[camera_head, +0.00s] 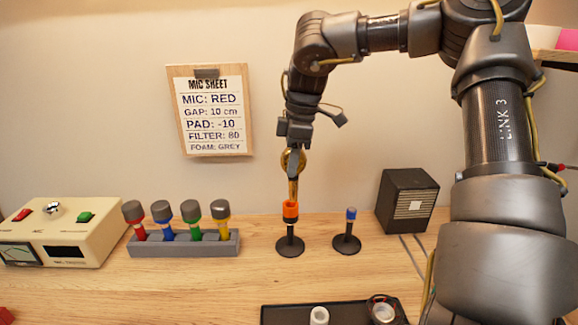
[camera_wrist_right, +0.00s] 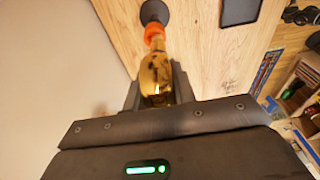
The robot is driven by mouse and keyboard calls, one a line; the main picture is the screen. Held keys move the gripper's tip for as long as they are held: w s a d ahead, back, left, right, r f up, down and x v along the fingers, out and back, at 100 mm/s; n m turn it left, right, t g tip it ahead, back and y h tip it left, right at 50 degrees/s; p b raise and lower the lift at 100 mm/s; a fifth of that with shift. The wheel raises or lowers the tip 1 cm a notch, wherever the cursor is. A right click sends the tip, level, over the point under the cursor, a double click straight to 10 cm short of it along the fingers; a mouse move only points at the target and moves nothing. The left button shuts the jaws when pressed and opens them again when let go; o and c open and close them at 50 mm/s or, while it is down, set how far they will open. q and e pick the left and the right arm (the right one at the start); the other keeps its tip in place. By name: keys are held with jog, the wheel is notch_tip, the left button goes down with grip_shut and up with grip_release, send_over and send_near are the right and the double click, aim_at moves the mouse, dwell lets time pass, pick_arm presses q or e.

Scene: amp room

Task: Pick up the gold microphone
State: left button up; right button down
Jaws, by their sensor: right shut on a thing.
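The gold microphone (camera_head: 293,186) stands upright in the orange clip of a round black stand (camera_head: 290,246) on the wooden table. Its gold head is at the top, and its lower end meets the orange clip. My right gripper (camera_head: 293,150) comes down from above and is shut on the microphone's upper part. In the right wrist view the gold microphone (camera_wrist_right: 156,72) lies between the two fingers, with the orange clip (camera_wrist_right: 154,32) and stand base beyond it. Whether the microphone's lower end has left the clip, I cannot tell. My left gripper is not in view.
A grey rack (camera_head: 185,246) with several coloured microphones stands left of the stand. A blue-topped stand (camera_head: 347,238) is close on the right, with a black speaker box (camera_head: 406,202) behind. A cream device (camera_head: 68,232) sits far left, a black tray (camera_head: 335,309) in front. A mic sheet (camera_head: 211,112) hangs behind.

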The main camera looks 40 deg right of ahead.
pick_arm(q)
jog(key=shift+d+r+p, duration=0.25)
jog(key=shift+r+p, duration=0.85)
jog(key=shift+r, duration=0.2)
pick_arm(e)
jog(key=s+d+r, duration=0.1)
jog(key=s+r, duration=0.7)
jog(key=s, duration=0.5)
jog(key=shift+r, duration=0.3)
